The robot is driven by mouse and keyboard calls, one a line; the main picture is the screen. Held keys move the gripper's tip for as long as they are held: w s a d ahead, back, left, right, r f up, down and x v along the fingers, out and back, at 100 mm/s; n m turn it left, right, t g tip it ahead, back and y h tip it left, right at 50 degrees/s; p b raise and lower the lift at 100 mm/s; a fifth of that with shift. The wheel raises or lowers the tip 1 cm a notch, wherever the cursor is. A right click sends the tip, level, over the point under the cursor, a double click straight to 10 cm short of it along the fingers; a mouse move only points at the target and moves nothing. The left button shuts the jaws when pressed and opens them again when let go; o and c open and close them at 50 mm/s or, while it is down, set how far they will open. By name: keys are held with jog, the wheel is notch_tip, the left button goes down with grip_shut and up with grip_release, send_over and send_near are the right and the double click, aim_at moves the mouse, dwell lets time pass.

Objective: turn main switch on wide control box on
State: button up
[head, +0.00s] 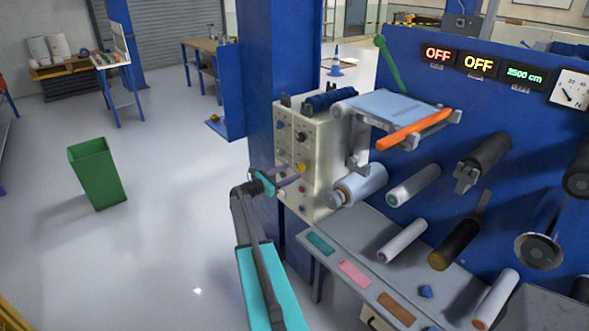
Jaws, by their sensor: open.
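A beige control box (325,135) stands against the blue column, left of the blue roller panel. Its left face carries several small knobs and buttons, among them a black knob (301,137), a yellow knob (301,168) and a red button (302,188). Which one is the main switch is too small to tell. My gripper (289,176) is open, in front of the lower part of that face, near the yellow knob. It appears empty. Whether its fingers touch the box cannot be told, and they hide part of the face.
Two displays (438,54) on the blue panel read OFF; another reads 2500 cm. Several rollers (413,186) stick out from the panel above a grey bench (345,229) with coloured patches. A green bin (97,172) stands on the left floor, with free floor around it.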

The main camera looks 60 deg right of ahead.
aim_at(298, 168)
jog(key=shift+p+x, duration=0.45)
jog(key=shift+x, duration=1.3)
jog(key=c, duration=1)
jog(key=shift+c, duration=0.2)
